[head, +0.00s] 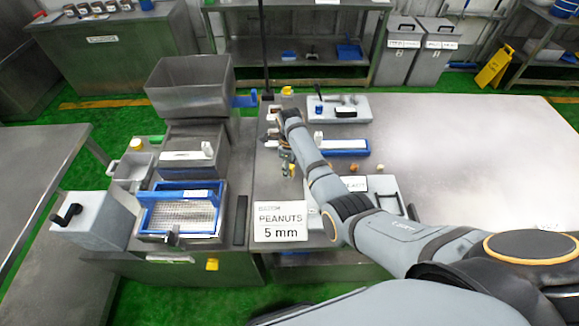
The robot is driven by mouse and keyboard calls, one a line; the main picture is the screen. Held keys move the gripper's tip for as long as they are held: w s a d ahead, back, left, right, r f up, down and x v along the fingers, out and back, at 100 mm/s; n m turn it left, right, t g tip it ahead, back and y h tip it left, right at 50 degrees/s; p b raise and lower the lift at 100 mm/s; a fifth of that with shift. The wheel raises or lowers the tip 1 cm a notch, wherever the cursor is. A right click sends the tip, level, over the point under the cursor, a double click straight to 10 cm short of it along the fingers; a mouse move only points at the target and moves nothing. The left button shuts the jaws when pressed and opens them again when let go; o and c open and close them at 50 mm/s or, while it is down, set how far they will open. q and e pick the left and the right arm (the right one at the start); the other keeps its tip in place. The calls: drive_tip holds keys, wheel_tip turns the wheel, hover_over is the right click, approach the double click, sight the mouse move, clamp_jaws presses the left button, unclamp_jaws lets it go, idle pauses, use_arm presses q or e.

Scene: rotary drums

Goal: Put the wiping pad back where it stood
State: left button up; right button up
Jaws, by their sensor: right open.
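I cannot pick out the wiping pad for certain. A small yellow-orange item (292,169) shows beside my right gripper, too small to identify. My right gripper (285,166) is open, low over the left part of the steel table (460,140), behind the peanuts sign. The arm link above partly covers it, and I cannot tell whether it touches anything. No held object shows. My left gripper is not in view.
A sign reading "PEANUTS 5 mm" (280,221) stands at the table's front left. A blue-edged white item (343,147) and a grey tray (355,115) lie beyond my arm. The machine with a blue screen frame (181,209) stands left. The table's right side is clear.

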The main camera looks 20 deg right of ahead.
drive_tip(key=shift+a+r, duration=0.1)
drive_tip(key=shift+r, duration=0.4)
wheel_tip(320, 180, up, 12)
drive_tip(key=b, duration=0.1)
drive_tip(key=shift+f, duration=0.25)
